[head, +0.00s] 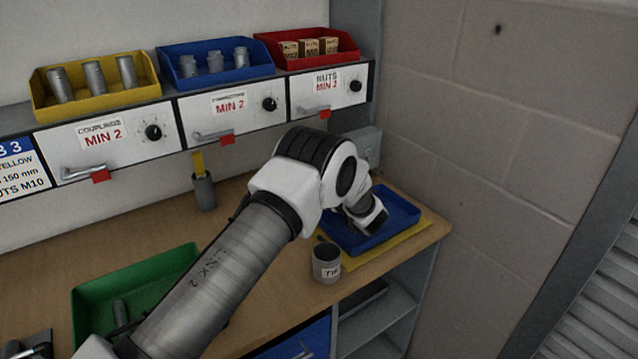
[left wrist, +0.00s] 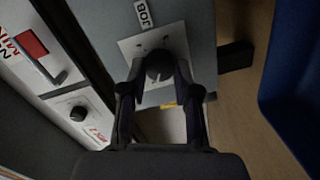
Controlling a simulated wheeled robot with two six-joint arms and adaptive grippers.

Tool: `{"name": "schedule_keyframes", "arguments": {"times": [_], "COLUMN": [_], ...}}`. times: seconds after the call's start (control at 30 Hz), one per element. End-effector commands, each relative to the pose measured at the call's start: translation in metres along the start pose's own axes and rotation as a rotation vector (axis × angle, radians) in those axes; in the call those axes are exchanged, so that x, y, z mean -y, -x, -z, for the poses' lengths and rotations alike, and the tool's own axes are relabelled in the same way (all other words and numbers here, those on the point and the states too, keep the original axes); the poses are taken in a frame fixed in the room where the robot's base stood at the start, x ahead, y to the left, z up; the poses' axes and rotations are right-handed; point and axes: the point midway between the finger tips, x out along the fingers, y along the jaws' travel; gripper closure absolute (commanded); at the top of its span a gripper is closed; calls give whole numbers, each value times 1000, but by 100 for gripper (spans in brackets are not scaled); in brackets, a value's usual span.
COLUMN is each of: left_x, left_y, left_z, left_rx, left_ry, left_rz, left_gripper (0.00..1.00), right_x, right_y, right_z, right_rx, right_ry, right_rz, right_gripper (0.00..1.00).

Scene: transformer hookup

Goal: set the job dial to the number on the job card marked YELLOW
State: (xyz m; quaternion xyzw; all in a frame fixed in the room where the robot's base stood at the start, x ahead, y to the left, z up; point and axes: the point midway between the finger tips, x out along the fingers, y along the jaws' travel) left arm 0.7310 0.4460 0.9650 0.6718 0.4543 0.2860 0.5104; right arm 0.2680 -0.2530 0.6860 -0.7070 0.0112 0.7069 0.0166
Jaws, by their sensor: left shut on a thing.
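The job dial's dark round knob (left wrist: 159,64) sits on a pale square plate under a JOB label (left wrist: 142,14) in the left wrist view. My left gripper (left wrist: 160,78) is shut on the knob, one finger on each side. The dial's setting cannot be read. In the head view my left arm hides the fingertips and the dial; part of a grey box (head: 368,143) shows behind the arm. My right gripper is not in view.
Drawers with small black knobs (head: 153,132) stand under yellow, blue and red bins (head: 318,60). A blue tray (head: 405,212) lies on the bench beneath my wrist. A grey can (head: 326,266) stands near the front edge. A green bin (head: 90,300) sits at left.

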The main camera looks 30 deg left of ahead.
Motion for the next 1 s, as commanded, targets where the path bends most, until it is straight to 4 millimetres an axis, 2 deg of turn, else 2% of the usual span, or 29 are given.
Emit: {"name": "schedule_keyframes", "arguments": {"times": [0.7,1.0], "left_x": [-3,-4], "left_y": [0,0], "left_z": [-2,-2], "left_rx": [-42,-57], "left_ry": [-671,-901], "left_rz": [45,61], "left_gripper": [100,100], "right_x": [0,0], "right_y": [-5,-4], "right_z": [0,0], "right_rx": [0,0], "right_ry": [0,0], "right_rz": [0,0], "right_gripper": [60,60]}}
